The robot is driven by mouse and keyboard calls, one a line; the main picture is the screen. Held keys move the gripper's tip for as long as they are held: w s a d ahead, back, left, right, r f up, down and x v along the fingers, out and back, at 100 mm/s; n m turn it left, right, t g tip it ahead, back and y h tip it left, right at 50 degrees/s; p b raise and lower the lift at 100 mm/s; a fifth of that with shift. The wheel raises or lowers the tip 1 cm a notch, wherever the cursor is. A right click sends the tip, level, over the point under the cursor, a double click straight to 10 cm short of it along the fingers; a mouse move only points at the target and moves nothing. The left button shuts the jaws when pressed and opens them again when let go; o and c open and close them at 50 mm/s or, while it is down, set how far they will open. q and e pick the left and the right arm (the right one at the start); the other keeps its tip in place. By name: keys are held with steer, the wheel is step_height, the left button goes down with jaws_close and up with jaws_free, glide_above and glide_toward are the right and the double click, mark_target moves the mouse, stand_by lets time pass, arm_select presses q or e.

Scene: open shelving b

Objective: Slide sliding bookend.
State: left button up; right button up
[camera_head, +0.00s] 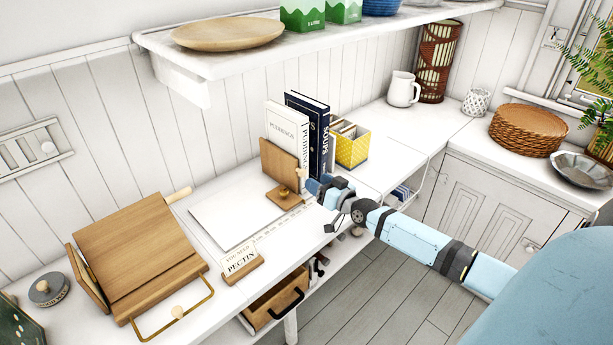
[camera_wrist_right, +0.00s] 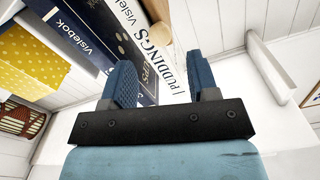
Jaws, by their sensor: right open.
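The wooden bookend (camera_head: 280,163) stands upright against the left side of the books in the head view, with a small wooden foot and knob (camera_head: 284,196) at its base. Beside it are a white book (camera_head: 283,120) and dark blue books (camera_head: 306,125). My right gripper (camera_head: 314,187) is open, close to the bookend's front right edge and the book spines. In the right wrist view its two fingers (camera_wrist_right: 165,78) are apart with nothing clearly between them, facing the book spines. I cannot tell whether it touches anything. My left gripper is not in view.
A yellow box (camera_head: 352,147) stands right of the books. A shelf (camera_head: 330,50) overhangs the counter. An open drawer (camera_head: 277,303) is below.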

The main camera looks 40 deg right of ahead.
mark_target(304, 173)
steer(key=w, duration=0.5)
steer(key=shift+w+a, duration=0.15)
steer(key=shift+a, duration=0.05)
steer(key=shift+c, duration=0.4)
